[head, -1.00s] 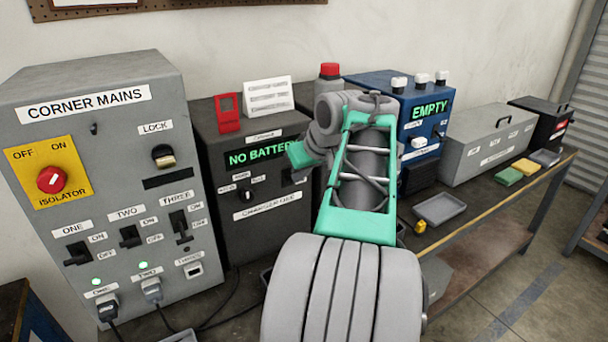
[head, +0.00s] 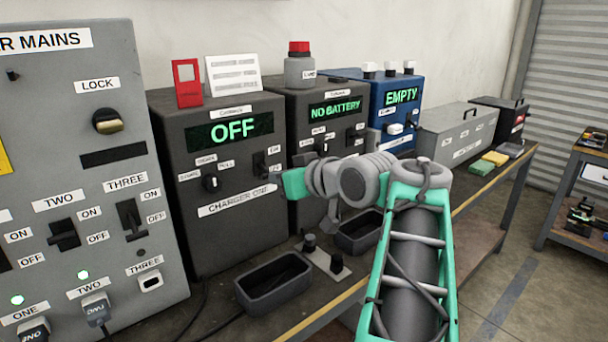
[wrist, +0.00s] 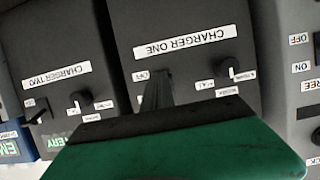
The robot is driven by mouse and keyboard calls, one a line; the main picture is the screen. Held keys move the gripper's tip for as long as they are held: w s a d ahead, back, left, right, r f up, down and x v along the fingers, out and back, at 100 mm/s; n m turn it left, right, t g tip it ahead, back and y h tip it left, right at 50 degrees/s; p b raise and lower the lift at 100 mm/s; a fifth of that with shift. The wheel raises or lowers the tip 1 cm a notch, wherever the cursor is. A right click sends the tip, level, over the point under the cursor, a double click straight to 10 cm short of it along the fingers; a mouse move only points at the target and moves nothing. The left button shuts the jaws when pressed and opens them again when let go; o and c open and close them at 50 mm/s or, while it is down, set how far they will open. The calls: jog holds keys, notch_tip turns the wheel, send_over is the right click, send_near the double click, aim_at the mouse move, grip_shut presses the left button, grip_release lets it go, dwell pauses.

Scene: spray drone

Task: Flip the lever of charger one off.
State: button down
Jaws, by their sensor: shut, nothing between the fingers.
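Charger one (head: 230,240) is a dark box whose green display (head: 233,130) reads OFF. Its lever (head: 260,166) is a small dark handle at the right of the front panel, between two small white labels. In the wrist view charger one (wrist: 190,20) appears upside down with its name label. My gripper (wrist: 158,82) is shut and empty, its dark fingers close in front of the panel by a small label. The lever is not distinguishable there, so I cannot tell whether they touch. In the head view my green hand is beside the panel's right edge; its fingertips are not clear.
Charger two (head: 335,110) stands to the right, its display reading NO BATTERY. The mains cabinet (head: 85,150) stands close on the left. A dark tray (head: 273,284) and a plate with knobs (head: 327,262) lie on the bench in front.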

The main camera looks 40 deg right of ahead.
jog(key=shift+r+p, duration=0.85)
jog(key=shift+p, duration=0.05)
jog(key=shift+s, duration=0.35)
jog(key=s+a+f+p+v, duration=0.1)
jog(key=f+p+v, duration=0.1)
jog(key=p+v, duration=0.8)
jog(key=shift+s+d+r+p, duration=0.2)
jog(key=shift+s+d+p, duration=0.3)
jog(key=shift+s, duration=0.95)
jog(key=shift+d, duration=0.15)
